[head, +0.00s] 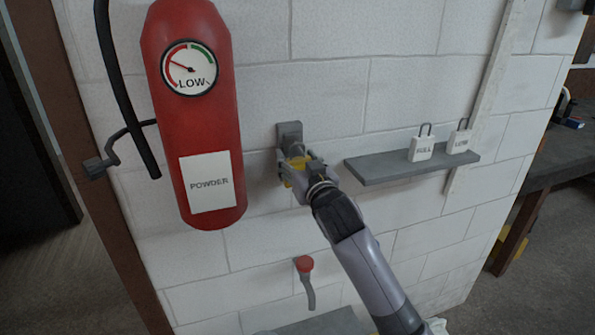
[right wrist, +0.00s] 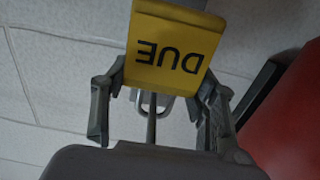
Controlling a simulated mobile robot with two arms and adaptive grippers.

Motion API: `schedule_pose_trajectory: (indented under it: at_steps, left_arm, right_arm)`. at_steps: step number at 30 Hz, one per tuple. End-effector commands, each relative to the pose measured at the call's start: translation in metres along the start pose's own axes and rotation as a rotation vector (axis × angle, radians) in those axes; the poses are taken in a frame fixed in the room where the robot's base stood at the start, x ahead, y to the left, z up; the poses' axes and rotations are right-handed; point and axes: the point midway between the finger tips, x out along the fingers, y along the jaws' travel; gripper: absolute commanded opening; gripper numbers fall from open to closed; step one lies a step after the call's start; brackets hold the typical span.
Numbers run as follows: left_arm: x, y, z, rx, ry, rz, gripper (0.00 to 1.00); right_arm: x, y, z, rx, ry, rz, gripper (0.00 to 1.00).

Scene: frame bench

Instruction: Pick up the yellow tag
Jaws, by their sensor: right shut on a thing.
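The yellow tag (right wrist: 175,45) fills the top middle of the right wrist view, with the word DUE upside down on it. In the head view only bits of the yellow tag (head: 297,176) show between the fingers. My right gripper (head: 299,172) is shut on the tag, in front of a small grey bracket (head: 289,133) on the wall. In the right wrist view the fingers of my right gripper (right wrist: 160,105) stand on either side of the tag's lower end. A metal loop (right wrist: 152,104) shows just below the tag. My left gripper is not in view.
A red fire extinguisher (head: 193,125) with a LOW gauge and POWDER label hangs left of the gripper. A red-knobbed lever (head: 305,266) is below.

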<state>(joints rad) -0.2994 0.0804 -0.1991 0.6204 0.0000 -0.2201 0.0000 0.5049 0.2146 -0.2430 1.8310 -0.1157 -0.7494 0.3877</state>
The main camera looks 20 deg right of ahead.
Motion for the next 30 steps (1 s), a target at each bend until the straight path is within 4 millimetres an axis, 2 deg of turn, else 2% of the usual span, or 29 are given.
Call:
schedule_pose_trajectory:
  at_steps: [4,13,19,26,30]
  left_arm:
    - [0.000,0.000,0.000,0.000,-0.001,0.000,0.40]
    - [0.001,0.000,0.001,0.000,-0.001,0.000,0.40]
    - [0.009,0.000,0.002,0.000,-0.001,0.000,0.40]
    - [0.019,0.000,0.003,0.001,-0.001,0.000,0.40]
    - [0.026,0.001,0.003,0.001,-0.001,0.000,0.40]
  right_arm:
    - [0.000,0.000,0.000,0.000,0.000,0.000,0.26]
    - [0.000,0.000,-0.002,0.000,0.002,0.000,0.26]
    - [-0.002,0.000,-0.016,0.000,0.004,-0.001,0.26]
    - [-0.038,0.000,-0.013,0.001,0.002,-0.001,0.26]
    - [-0.066,-0.001,-0.013,0.000,0.003,-0.002,0.26]
